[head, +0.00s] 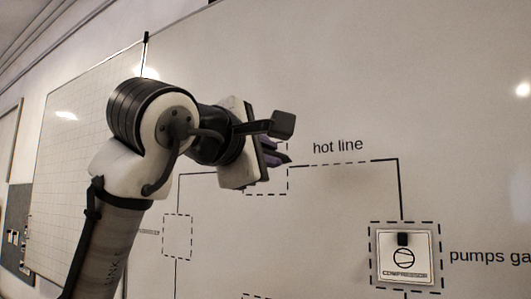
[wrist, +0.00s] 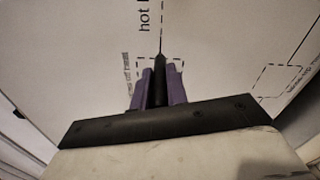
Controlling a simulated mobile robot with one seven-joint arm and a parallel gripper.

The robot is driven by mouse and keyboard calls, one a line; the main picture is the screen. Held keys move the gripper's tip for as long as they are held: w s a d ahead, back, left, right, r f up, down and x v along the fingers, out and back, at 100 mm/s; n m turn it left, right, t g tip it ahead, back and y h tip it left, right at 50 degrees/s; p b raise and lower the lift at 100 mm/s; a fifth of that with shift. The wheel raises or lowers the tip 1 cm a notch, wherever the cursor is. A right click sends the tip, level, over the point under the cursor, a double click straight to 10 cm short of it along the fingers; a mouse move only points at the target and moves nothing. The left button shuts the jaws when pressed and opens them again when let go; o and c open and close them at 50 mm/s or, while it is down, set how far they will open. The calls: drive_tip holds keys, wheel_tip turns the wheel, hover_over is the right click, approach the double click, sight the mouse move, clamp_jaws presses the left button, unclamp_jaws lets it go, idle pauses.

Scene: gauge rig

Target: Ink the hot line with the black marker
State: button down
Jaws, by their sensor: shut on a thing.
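My gripper (head: 274,152) is in front of the whiteboard, at the dashed box left of the "hot line" label (head: 338,145). In the wrist view, its purple fingers (wrist: 160,87) are shut on the black marker (wrist: 160,72). The marker's tip points at the board by the dashed box's edge, where a thin line starts. I cannot tell whether the tip touches. My gripper hides most of the box and the marker in the head view.
The whiteboard (head: 440,80) fills most of the head view. The compressor card sits in a dashed frame at lower right, with a small black piece (head: 403,239) on it. Another dashed box (head: 177,237) is at lower left. A gridded panel (head: 75,150) is at far left.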

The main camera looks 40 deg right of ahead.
sight(286, 159)
drive_tip(key=shift+p+x, duration=0.75)
drive_tip(key=shift+x, duration=1.9)
drive_tip(key=shift+x, duration=1)
drive_tip(key=shift+s+d+b, duration=1.55)
drive_tip(key=shift+s+d, duration=1)
drive_tip(key=shift+s, duration=3.85)
drive_tip(key=shift+w+a+p, duration=0.2)
drive_tip(key=shift+w+a, duration=0.65)
drive_tip(key=shift+w, duration=1.3)
drive_tip(key=shift+w+a+p, duration=0.25)
drive_tip(key=shift+w+a, duration=0.6)
drive_tip(key=shift+w, duration=1.35)
drive_tip(key=shift+w+a+p, duration=0.2)
drive_tip(key=shift+w+a, duration=0.7)
drive_tip(key=shift+w, duration=1.25)
drive_tip(key=shift+f, duration=0.1)
